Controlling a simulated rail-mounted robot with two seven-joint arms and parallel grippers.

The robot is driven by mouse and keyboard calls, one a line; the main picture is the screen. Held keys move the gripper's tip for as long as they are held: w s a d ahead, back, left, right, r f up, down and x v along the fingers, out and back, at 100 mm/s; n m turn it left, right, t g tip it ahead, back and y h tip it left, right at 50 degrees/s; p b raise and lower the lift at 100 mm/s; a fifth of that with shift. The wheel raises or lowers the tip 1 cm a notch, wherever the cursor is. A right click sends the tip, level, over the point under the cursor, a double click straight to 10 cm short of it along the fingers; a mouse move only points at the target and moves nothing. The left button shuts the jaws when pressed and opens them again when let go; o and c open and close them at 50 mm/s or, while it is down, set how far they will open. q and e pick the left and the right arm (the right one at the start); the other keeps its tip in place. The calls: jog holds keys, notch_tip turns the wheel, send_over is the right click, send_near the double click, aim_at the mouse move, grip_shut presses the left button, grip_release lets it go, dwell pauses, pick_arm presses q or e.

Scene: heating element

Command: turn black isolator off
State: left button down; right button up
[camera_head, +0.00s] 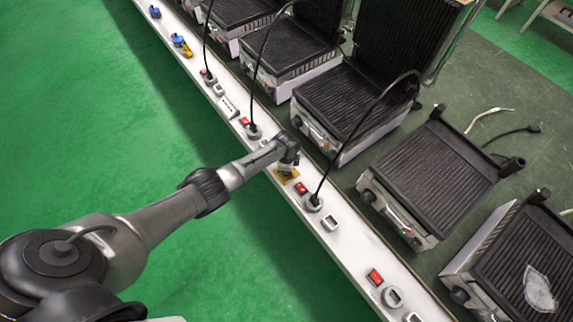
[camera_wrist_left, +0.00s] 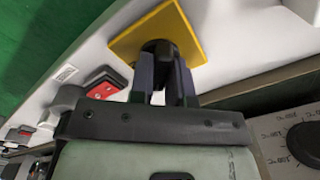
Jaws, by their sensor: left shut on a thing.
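The black isolator (camera_wrist_left: 158,48) is a dark rotary knob on a yellow square plate (camera_wrist_left: 128,45), fixed to the white rail panel. In the left wrist view my left gripper (camera_wrist_left: 163,75) has its two fingers closed around the knob. In the head view my left arm reaches in from the left, and the left gripper (camera_head: 288,165) covers most of the isolator. Only part of the yellow plate (camera_head: 287,178) shows there. The knob's exact angle is hard to tell behind the fingers. My right gripper is not in either view.
The white rail (camera_head: 345,240) carries red switches (camera_head: 301,188), sockets with black plugs (camera_head: 313,203), and a blue and yellow isolator (camera_head: 182,45) at the far end. Several contact grills (camera_head: 430,165) stand along its right side, with black cables arching over. Green floor lies open on the left.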

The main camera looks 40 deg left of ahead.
pick_arm(q)
jog(key=n+p, duration=0.1)
jog(key=n, duration=0.3)
jog(key=shift+r+n+p, duration=0.1)
jog(key=shift+n+p, duration=0.65)
jog(key=shift+n, duration=1.55)
jog(key=c, duration=1.1)
grip_release()
